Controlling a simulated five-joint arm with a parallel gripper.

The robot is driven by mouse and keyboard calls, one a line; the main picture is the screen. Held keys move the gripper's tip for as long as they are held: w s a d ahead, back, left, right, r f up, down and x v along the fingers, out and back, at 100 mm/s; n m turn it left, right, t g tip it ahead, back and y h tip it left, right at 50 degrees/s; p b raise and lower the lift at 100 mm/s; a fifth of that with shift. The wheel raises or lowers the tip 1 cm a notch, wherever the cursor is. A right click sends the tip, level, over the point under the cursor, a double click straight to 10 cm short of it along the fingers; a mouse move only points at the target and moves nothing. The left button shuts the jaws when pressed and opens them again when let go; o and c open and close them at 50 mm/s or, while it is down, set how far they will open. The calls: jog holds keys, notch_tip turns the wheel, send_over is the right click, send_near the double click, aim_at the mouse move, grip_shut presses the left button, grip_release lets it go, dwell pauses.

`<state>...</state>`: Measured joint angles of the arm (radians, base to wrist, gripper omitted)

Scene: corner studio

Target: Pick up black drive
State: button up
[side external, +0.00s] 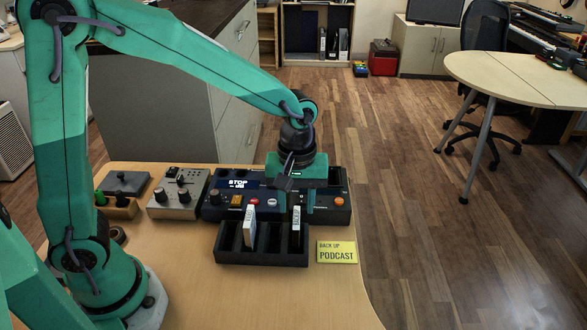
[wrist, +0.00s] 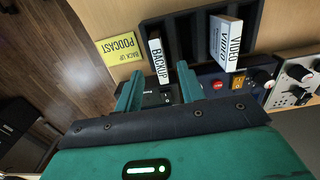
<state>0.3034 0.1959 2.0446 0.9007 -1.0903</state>
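The black drive (side external: 296,237) stands in the right part of a black slotted rack (side external: 262,259), with a white BACKUP label on its edge. In the wrist view the black drive (wrist: 158,58) lies in line with the gap between my fingertips. My gripper (side external: 303,207) points down at the rack's right end. In the wrist view my gripper (wrist: 159,73) is open, with a finger to each side of the drive's line. I cannot tell how far the fingertips are from the drive. A white drive (side external: 249,229) labelled VIDEO stands left of it in the rack.
A yellow note (side external: 337,251) reading BACK UP PODCAST lies right of the rack. A dark control panel (side external: 225,211) with knobs and a display sits right behind the rack. A grey knob box (side external: 178,195) stands left of it. The table (side external: 235,300) is clear in front.

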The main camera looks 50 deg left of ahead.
aim_at(297, 217)
jog(key=shift+f, duration=1.3)
jog(key=shift+f, duration=0.1)
jog(key=shift+f, duration=2.5)
jog(key=shift+c, duration=0.2)
grip_shut()
